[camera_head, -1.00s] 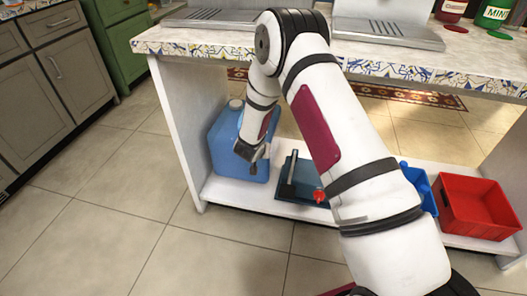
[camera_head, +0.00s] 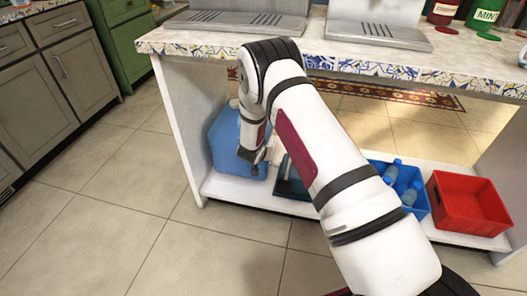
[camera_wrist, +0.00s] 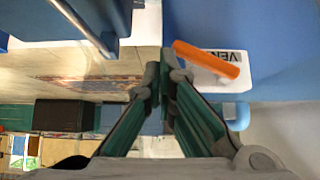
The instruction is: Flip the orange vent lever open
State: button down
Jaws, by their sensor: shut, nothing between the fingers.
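The orange vent lever (camera_wrist: 206,60) shows in the wrist view as a slanted bar. It lies across a white plate (camera_wrist: 243,82) with partly covered dark lettering, against the blue container. My gripper (camera_wrist: 166,74) is shut and empty, with its fingertips just left of and below the lever's left end in the picture; I cannot tell whether they touch. In the head view my gripper (camera_head: 250,155) is in front of the blue container (camera_head: 222,140) on the low shelf. The lever cannot be made out there.
A dark tray (camera_head: 291,188) is partly hidden behind my arm. A blue crate (camera_head: 418,207) with bottles and a red bin (camera_head: 468,205) stand right on the low shelf. The white side panel (camera_head: 178,130) bounds the shelf at left. The counter (camera_head: 330,52) is above.

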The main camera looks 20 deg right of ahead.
notch_tip(320, 180, down, 2)
jog(key=shift+f+b, duration=0.25)
jog(key=shift+b, duration=0.05)
dwell(1.5)
jog(key=shift+r+p, duration=0.5)
jog(key=shift+r, duration=0.3)
jog(key=s+d+r+p, duration=0.1)
jog(key=s+r+p, duration=0.3)
jog(key=s+r, duration=0.5)
jog(key=shift+d+r+p, duration=0.2)
jog(key=shift+d+p, duration=0.1)
jog(key=shift+p, duration=0.1)
